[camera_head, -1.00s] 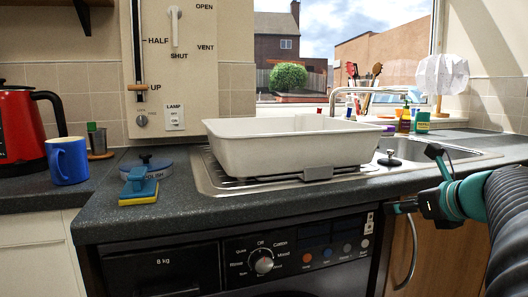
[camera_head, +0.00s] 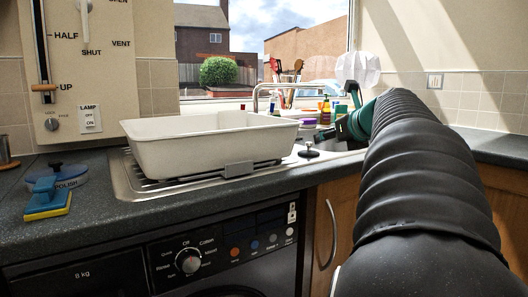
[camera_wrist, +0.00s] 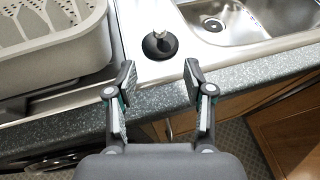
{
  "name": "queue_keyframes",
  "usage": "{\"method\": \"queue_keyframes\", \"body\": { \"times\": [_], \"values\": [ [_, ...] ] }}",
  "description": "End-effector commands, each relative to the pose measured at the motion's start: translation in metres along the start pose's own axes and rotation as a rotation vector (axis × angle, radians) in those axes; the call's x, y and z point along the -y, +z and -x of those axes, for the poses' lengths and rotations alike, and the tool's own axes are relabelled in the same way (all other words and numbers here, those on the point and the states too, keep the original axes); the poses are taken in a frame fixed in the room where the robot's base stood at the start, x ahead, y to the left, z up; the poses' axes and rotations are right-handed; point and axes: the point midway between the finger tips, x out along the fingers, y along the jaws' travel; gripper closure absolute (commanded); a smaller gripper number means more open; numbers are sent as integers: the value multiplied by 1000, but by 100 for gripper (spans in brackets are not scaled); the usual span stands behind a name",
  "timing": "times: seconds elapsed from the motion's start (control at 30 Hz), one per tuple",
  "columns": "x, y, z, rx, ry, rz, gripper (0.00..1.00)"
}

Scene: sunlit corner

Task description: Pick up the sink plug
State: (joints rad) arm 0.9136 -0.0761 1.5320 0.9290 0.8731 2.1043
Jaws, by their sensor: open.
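The sink plug (camera_wrist: 160,45) is a black disc with a metal knob on top. It rests on the steel sink ledge between the white basin and the sink bowl. In the head view the sink plug (camera_head: 309,150) shows just right of the basin. My gripper (camera_wrist: 160,80) is open and empty in the wrist view, with its two fingers short of the plug and to either side of it. In the head view my gripper (camera_head: 335,132) is close to the right of the plug, partly hidden by my arm.
The white basin (camera_head: 205,150) stands on the drainer to the left. The sink bowl (camera_wrist: 255,20) lies to the right of the plug. The worktop edge (camera_wrist: 65,133) is below the gripper. A tap (camera_head: 258,98), bottles (camera_head: 326,112) and a utensil pot stand behind.

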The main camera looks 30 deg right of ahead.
Motion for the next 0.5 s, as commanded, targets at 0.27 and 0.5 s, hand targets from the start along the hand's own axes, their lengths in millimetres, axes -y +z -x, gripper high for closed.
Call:
{"method": "queue_keyframes", "body": {
  "times": [0.27, 0.5],
  "values": [
    [-2, -1, -52, -3, 6, 1, 48],
    [-2, 0, -70, -1, 4, 2, 48]
  ]
}}
